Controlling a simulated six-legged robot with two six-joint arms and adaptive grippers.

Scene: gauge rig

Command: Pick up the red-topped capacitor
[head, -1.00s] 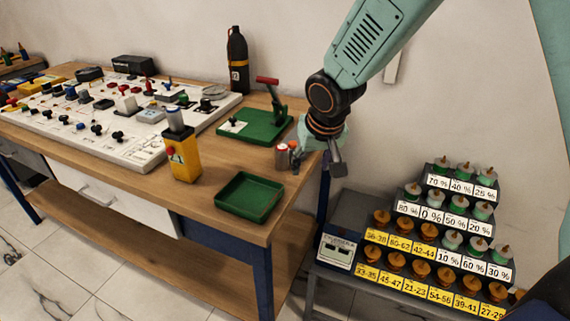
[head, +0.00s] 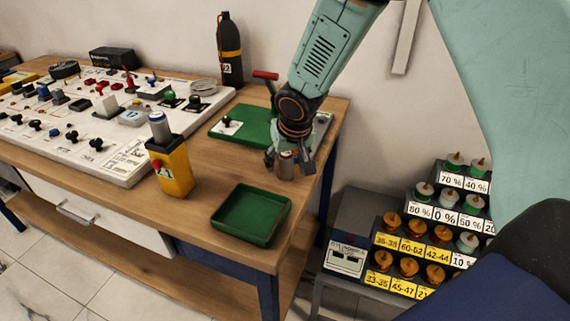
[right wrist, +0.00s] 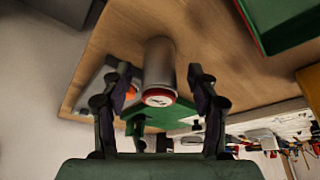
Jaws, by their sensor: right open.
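The capacitor is a grey metal cylinder with a red-rimmed top. It stands near the right end of the wooden table. In the right wrist view the capacitor (right wrist: 160,72) appears between the two fingers, its red-ringed top facing the camera. In the head view the capacitor (head: 286,168) is partly hidden by the fingers. My right gripper (head: 289,160) is open at the capacitor, with a finger on each side. In the right wrist view the gripper (right wrist: 156,76) shows gaps on both sides of the cylinder. My left gripper is not in view.
An empty green tray (head: 249,239) lies in front of the capacitor. A green board (head: 246,137) with a red-handled lever is behind it. A yellow device (head: 171,168) stands to the left. A stepped rack of labelled weights (head: 411,249) is right of the table.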

